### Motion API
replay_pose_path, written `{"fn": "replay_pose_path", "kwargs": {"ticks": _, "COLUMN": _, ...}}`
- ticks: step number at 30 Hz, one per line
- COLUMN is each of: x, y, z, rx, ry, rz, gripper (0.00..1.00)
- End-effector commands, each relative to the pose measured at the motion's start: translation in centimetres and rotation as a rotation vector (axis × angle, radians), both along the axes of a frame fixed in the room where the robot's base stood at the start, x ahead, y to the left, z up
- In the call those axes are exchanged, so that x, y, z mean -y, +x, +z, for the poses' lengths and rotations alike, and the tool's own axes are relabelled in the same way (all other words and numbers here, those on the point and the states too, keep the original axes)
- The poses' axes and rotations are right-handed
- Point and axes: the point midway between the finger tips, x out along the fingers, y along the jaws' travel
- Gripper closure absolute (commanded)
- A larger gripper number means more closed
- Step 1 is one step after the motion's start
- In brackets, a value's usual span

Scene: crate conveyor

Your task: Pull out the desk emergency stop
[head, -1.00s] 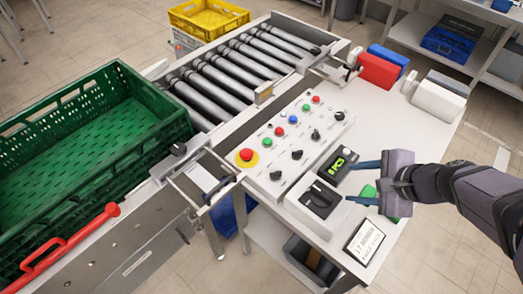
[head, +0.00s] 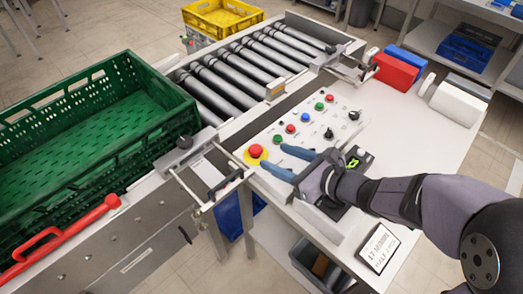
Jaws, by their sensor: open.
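The desk emergency stop (head: 256,151) is a red mushroom button on a yellow base, at the left corner of the white control panel (head: 343,98). My gripper (head: 272,159) is open. Its two blue fingers point left toward the button. The tip of the near finger is close to the button's lower right side, and the far finger's tip is near the green button (head: 278,139). I cannot tell whether a finger touches the emergency stop. My gripper and wrist hide the lower part of the panel and most of the black device with the green display (head: 353,162).
A green crate (head: 165,98) stands on the conveyor at the left, with rollers (head: 250,66) behind. A metal bracket (head: 208,178) sits just left of the button. Red (head: 396,69) and blue boxes stand at the table's back. A sign (head: 377,247) lies at the front.

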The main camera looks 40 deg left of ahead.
Motion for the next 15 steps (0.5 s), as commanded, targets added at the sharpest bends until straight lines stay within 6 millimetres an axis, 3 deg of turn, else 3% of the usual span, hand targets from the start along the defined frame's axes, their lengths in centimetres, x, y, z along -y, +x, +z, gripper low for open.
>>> {"fn": "replay_pose_path", "kwargs": {"ticks": 5, "x": -0.8, "y": 0.0, "z": -0.2, "rx": -0.001, "ry": -0.001, "rz": 0.002, "gripper": 0.51}}
{"fn": "replay_pose_path", "kwargs": {"ticks": 15, "x": -4.5, "y": -0.1, "z": -1.8, "rx": 0.000, "ry": -0.002, "rz": 0.003, "gripper": 0.51}}
